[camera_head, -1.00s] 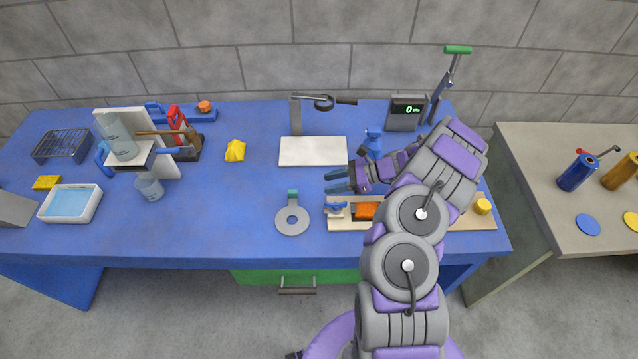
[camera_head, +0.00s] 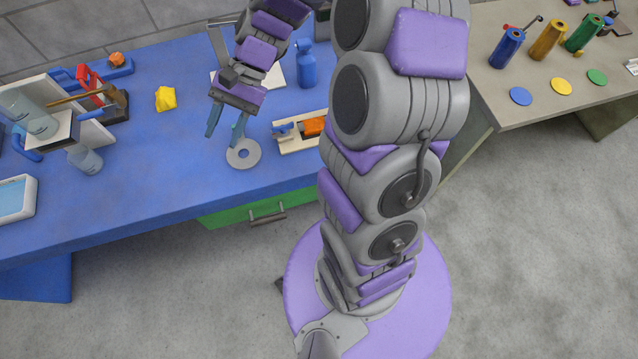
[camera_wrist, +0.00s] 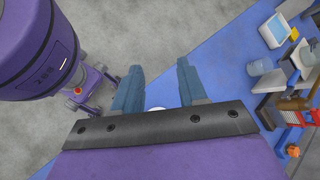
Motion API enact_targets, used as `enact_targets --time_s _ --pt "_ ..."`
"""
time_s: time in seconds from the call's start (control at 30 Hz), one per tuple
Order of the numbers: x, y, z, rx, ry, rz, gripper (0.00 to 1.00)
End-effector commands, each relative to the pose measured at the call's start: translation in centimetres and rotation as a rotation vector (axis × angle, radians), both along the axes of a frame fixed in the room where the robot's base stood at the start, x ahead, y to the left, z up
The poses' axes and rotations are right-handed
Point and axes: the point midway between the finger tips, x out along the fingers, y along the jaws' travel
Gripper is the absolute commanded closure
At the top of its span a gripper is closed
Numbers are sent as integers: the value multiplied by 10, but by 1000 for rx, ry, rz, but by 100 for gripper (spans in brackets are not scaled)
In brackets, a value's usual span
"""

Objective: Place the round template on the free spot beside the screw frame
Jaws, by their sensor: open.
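The round template, a flat grey ring (camera_head: 253,161), lies on the blue table near its front edge. The green tab seen on it earlier is now hidden behind a finger. My gripper (camera_head: 226,126) is open above the table, fingers pointing down, just left of and behind the ring. One finger overlaps the ring's far edge in the picture; I cannot tell whether they touch. In the wrist view my gripper (camera_wrist: 158,88) shows its two blue fingers apart, with a small pale patch at their base. I cannot tell for sure which object is the screw frame.
A pale board (camera_head: 284,149) with a blue clamp and orange block lies right of the ring. A blue spray bottle (camera_head: 306,66) stands behind it. A yellow lump (camera_head: 166,98), a red tool (camera_head: 90,80) and glass beakers are left. Blue tabletop (camera_head: 160,150) is clear left of the ring.

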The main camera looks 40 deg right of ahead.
Motion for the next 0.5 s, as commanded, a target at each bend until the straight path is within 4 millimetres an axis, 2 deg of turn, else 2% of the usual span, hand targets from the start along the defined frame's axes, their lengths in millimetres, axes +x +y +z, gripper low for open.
enact_targets --time_s 0.07,0.27,0.5 --pt "-24 5 13 -54 -54 84 58" --pt "-84 5 29 -193 -165 283 58" --pt "-150 -16 38 -373 -281 487 58"
